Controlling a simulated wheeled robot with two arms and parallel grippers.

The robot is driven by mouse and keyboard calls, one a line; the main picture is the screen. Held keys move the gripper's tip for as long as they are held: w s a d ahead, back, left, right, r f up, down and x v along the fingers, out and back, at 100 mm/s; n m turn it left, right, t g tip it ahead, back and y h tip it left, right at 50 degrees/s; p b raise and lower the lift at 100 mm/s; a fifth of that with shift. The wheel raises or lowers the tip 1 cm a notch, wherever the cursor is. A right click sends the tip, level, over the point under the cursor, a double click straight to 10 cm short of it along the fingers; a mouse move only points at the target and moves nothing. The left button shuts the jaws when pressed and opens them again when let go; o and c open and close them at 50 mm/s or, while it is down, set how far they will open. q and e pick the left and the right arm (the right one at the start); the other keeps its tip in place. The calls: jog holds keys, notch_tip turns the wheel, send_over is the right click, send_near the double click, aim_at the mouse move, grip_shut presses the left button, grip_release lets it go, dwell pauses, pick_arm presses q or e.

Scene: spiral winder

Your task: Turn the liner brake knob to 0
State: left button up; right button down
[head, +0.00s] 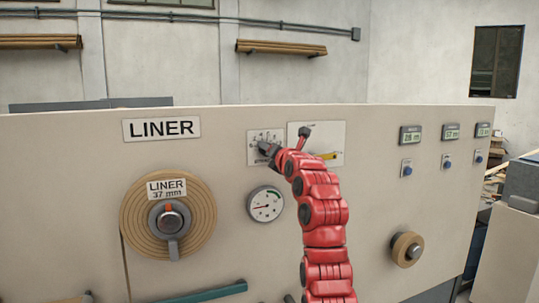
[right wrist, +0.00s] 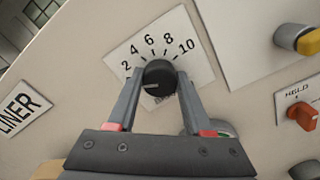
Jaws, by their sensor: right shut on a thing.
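The black brake knob (right wrist: 160,74) sits on a white scale plate (right wrist: 133,48) marked 2, 4, 6, 8 and 10 in the right wrist view. Its white pointer line faces left and slightly down, below the 2. A 0 mark is not visible; my left-hand finger covers part of that side. My right gripper (right wrist: 159,80) has one finger on each side of the knob and is shut on it. In the head view the scale plate (head: 255,136) shows beside my red arm, and my right gripper (head: 267,149) largely hides the knob. My left gripper is not in view.
A second plate (head: 335,137) with a lever stands just right of my wrist. A gauge (head: 265,204) is below the plate. The LINER roll (head: 138,220) is at left. A red knob (right wrist: 303,117) shows at right in the right wrist view.

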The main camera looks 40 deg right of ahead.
jog(key=shift+f+n, duration=0.15)
jog(key=shift+n, duration=0.55)
jog(key=shift+c, duration=1.5)
grip_release()
jog(key=b+v, duration=0.2)
jog(key=v, duration=1.5)
jog(key=shift+s, duration=0.2)
